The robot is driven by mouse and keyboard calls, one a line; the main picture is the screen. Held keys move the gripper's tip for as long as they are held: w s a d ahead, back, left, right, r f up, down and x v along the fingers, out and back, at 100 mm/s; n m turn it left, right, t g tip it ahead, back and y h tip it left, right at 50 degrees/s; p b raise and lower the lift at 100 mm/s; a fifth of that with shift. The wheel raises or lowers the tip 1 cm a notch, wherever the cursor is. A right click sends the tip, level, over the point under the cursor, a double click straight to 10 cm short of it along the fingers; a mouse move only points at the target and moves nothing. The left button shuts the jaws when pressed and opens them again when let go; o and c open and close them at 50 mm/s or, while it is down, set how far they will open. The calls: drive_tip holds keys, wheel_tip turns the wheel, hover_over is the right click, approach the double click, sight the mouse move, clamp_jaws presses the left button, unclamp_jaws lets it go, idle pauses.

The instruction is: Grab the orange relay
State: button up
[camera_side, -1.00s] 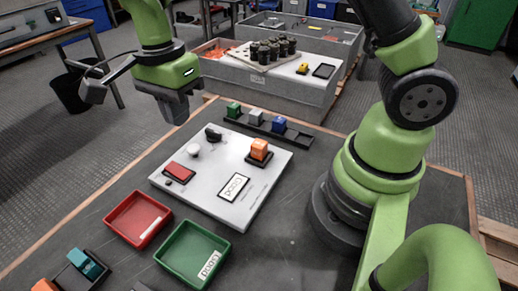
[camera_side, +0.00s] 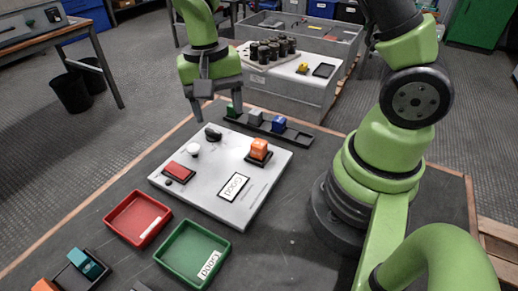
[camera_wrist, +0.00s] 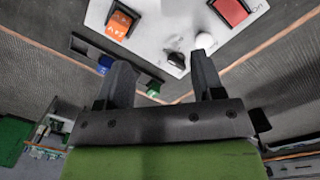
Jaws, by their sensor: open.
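The orange relay (camera_side: 259,149) is a small block seated in a dark socket on the right part of the white panel (camera_side: 215,203). In the wrist view the orange relay (camera_wrist: 119,24) shows at the upper left, well beyond the fingers. My gripper (camera_side: 212,118) is open and empty, above the far left edge of the panel, left of and behind the relay. In the wrist view my gripper (camera_wrist: 162,68) has its two dark fingers apart with nothing held between them.
The panel also carries a red block (camera_side: 181,170), a white knob (camera_side: 193,150), a black knob (camera_side: 213,132) and a label. A dark rack (camera_side: 299,137) with green, grey and blue blocks stands behind. Red (camera_side: 114,223) and green (camera_side: 166,265) trays lie in front.

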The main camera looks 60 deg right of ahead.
drive_tip(key=s+d+n, duration=0.1)
drive_tip(key=n, duration=0.2)
drive_tip(key=s+d+f+n, duration=0.1)
drive_tip(key=d+n, duration=0.1)
drive_tip(key=s+d+n, duration=0.1)
drive_tip(key=s+n, duration=0.1)
drive_tip(key=n, duration=0.1)
drive_tip(key=shift+s+d+f+n, duration=0.1)
drive_tip(key=shift+d+f+n, duration=0.1)
drive_tip(key=shift+d+n, duration=0.1)
hover_over(259, 143)
drive_tip(key=f, duration=0.4)
drive_tip(key=shift+w+a+f, duration=0.1)
drive_tip(key=shift+w+a, duration=0.2)
drive_tip(key=shift+s+d+f, duration=0.15)
drive_tip(key=shift+f, duration=1.25)
drive_tip(key=shift+s+d+f, duration=0.1)
drive_tip(key=shift+s+f, duration=0.05)
drive_tip(key=shift+f, duration=1.25)
drive_tip(key=c, duration=1.1)
drive_tip(key=shift+r, duration=0.1)
